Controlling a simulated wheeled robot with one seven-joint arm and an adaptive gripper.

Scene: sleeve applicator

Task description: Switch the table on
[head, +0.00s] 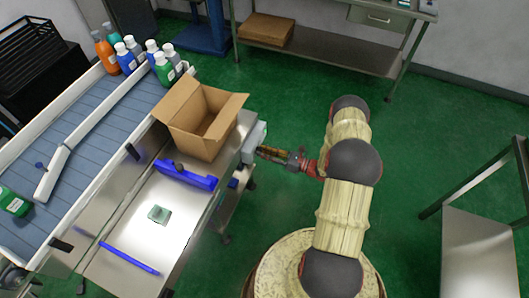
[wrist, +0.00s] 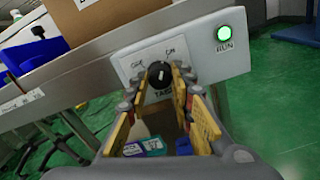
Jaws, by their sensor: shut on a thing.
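A light grey control box (head: 254,138) sits on the right side of the steel table (head: 125,212). In the wrist view, its panel (wrist: 205,62) carries a black rotary knob (wrist: 159,74) with OFF and ON printed above it. The knob has a pale pointer mark; which label it lines up with is hard to tell. A round green RUN lamp (wrist: 224,33) on the panel is lit. My gripper (wrist: 162,84) is shut on the knob, with a finger on each side. In the head view, my gripper (head: 270,153) reaches the box from the right.
An open cardboard box (head: 200,120) and a blue holder (head: 186,176) are on the table, with a green item (head: 158,214) and a blue bar (head: 129,258). Several bottles (head: 136,52) stand on the conveyor (head: 75,130).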

